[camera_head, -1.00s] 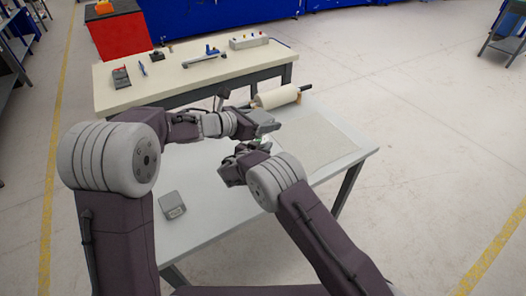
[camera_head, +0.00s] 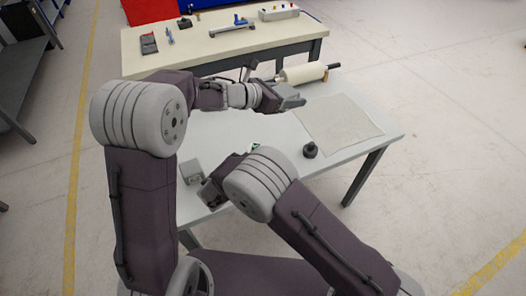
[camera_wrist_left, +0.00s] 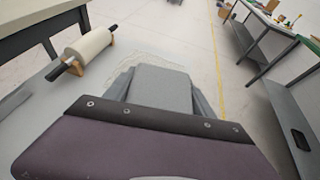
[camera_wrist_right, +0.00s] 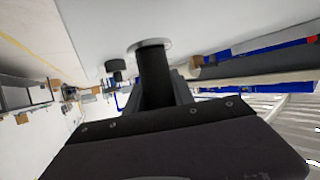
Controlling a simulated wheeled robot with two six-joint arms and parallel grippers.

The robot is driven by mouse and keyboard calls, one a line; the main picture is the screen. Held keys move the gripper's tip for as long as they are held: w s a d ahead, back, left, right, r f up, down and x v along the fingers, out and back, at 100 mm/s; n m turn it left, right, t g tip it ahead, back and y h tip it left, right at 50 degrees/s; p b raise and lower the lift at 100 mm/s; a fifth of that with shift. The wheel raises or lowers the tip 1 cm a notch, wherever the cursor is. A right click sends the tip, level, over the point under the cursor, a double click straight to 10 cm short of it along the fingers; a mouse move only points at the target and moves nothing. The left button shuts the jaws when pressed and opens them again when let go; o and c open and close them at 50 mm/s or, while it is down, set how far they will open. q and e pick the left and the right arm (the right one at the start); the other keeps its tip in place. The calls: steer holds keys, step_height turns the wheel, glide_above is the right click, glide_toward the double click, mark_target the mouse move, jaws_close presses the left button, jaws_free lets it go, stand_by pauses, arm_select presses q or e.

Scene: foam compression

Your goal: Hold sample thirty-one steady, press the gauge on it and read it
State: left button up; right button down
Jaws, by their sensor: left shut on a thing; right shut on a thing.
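My left gripper (camera_head: 288,103) is shut on a grey block (camera_wrist_left: 162,84), likely a foam sample; no number on it is readable. It is above the far part of the grey table. My right gripper (camera_wrist_right: 160,100) is shut on a black cylinder with a pale disc at its end, likely the gauge (camera_wrist_right: 153,75). In the head view the right arm hides most of that gripper and what it holds, low at the table's near left. The two held things are well apart.
A round black piece (camera_head: 310,150) stands on the table, right of my right arm. A beige mat (camera_head: 345,130) lies at the right, with a pale roll (camera_head: 303,74) behind it. A cream bench (camera_head: 215,55) with small tools stands beyond.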

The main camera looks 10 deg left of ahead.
arm_select(q)
steer(key=o, duration=1.4)
steer(key=v, duration=1.2)
steer(key=shift+a, duration=0.1)
